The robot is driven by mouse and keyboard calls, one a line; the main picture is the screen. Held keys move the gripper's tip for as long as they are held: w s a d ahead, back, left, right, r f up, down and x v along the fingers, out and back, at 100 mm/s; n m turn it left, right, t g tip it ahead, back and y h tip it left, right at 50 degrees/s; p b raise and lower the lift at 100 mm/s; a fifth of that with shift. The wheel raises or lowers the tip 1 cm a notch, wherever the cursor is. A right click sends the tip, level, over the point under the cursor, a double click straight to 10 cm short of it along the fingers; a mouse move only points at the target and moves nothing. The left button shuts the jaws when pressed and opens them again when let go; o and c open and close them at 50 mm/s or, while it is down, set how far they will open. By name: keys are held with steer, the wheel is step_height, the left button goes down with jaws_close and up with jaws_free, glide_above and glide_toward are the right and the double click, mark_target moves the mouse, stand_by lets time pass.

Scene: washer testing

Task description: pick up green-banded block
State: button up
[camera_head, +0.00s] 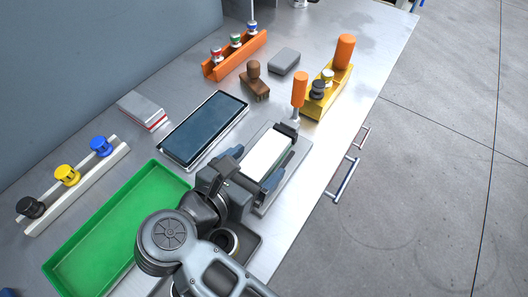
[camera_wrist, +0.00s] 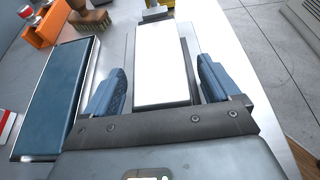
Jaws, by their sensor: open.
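A white-topped block (camera_head: 268,151) lies on a grey plate (camera_head: 294,166) near the bench's front edge. It also shows in the wrist view (camera_wrist: 160,62), lying lengthwise between my two blue fingers. I see no green band on it; its sides are mostly hidden. My gripper (camera_wrist: 160,85) is open, with one finger on each side of the block and a visible gap on both sides. In the head view my gripper (camera_head: 253,176) is at the near end of the block, and my arm covers part of the plate.
A dark blue pad (camera_head: 203,128) lies left of the block. A grey-and-red block (camera_head: 142,109), green tray (camera_head: 75,255), wooden brush (camera_head: 255,80), grey block (camera_head: 284,61), orange rack (camera_head: 236,58) and yellow rack (camera_head: 318,103) stand around. An orange-handled tool (camera_head: 299,90) stands just beyond.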

steer(key=shift+d, duration=0.1)
steer(key=c, duration=1.5)
